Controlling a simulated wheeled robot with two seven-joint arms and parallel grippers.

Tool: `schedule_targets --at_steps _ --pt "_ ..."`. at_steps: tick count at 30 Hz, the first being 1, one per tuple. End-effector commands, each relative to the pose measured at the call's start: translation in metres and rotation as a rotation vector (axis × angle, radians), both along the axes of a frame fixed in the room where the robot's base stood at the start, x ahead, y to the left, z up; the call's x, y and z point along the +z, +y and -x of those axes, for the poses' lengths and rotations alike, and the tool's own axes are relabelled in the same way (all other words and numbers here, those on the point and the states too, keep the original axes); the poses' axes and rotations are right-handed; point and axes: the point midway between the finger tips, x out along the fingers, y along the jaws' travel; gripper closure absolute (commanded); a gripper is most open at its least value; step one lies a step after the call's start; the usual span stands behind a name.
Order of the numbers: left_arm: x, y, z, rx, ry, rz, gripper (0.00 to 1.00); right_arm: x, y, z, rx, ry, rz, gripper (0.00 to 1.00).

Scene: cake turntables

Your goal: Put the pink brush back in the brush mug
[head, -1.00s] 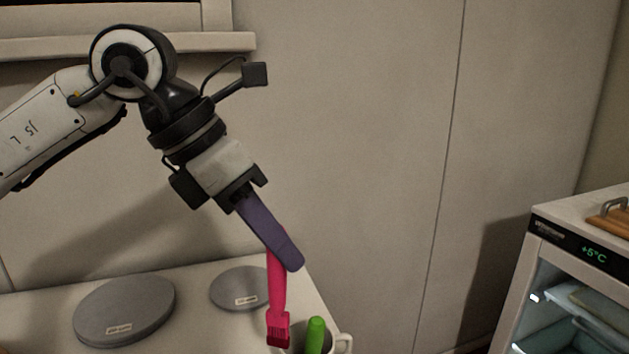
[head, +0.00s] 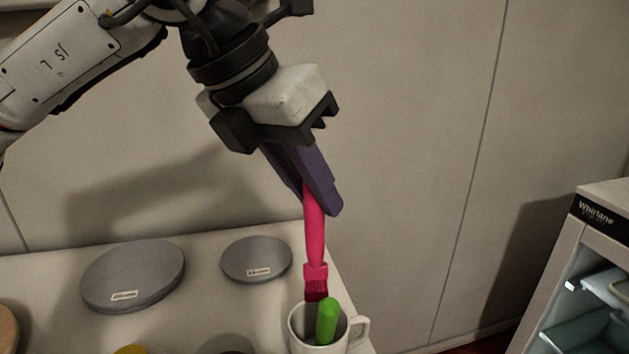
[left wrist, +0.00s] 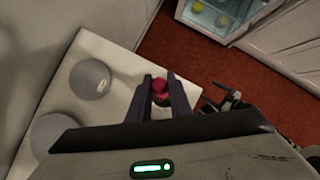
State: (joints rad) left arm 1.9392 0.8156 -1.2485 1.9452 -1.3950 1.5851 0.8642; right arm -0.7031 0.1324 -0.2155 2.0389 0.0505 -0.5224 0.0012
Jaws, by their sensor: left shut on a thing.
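The pink brush (head: 315,240) hangs nearly upright, bristles down, from my left gripper (head: 322,200). The gripper's purple fingers are shut on the upper handle. The brush mug (head: 302,335) is white with a handle on its right and stands at the table's right edge. A green-handled tool (head: 327,320) stands in it. The brush's dark red bristles are just above the mug's back rim in the head view; I cannot tell whether they are over the opening. In the left wrist view the pink brush end (left wrist: 160,86) shows between the fingers.
Two grey turntable discs, a larger one (head: 133,275) and a smaller one (head: 257,258), lie left of the mug on the white table (head: 215,310). A glass-fronted fridge (head: 590,255) stands at the right, apart from the table. The wall is behind.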

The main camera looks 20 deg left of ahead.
Motion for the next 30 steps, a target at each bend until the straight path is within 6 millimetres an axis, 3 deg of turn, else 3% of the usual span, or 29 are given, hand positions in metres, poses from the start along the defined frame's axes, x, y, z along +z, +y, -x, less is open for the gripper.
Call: schedule_targets --at_steps 12,30 --pt "-0.038 0.000 0.000 -0.001 -0.001 0.001 1.00 -0.024 -0.002 0.000 0.003 0.000 0.000 0.20" --pt "-0.079 0.000 0.000 -0.001 -0.001 0.001 1.00 -0.040 0.001 -0.001 -0.016 -0.026 -0.041 0.20"
